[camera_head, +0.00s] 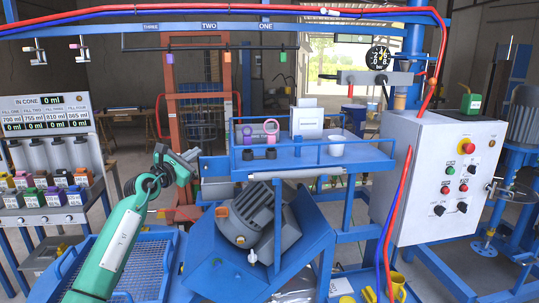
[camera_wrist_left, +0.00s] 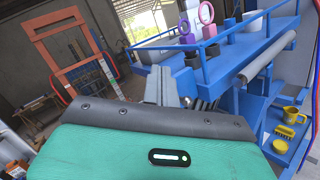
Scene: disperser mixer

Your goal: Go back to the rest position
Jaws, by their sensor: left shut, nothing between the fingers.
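My left arm, green with dark joints, comes in from the lower left in the head view. Its gripper (camera_head: 192,156) is near the left end of the blue shelf, in front of the orange frame. In the left wrist view the gripper (camera_wrist_left: 172,82) points away from the camera, its fingers together with nothing between them. It appears apart from the shelf. My right gripper is in neither view.
The blue shelf (camera_head: 348,162) carries rings, a white cup (camera_head: 336,145) and dark pieces. A grey motor (camera_head: 246,212) sits below it. A white control box (camera_head: 440,180) stands right, a filling station (camera_head: 45,160) left. A blue mesh tray (camera_head: 140,250) lies beneath my arm.

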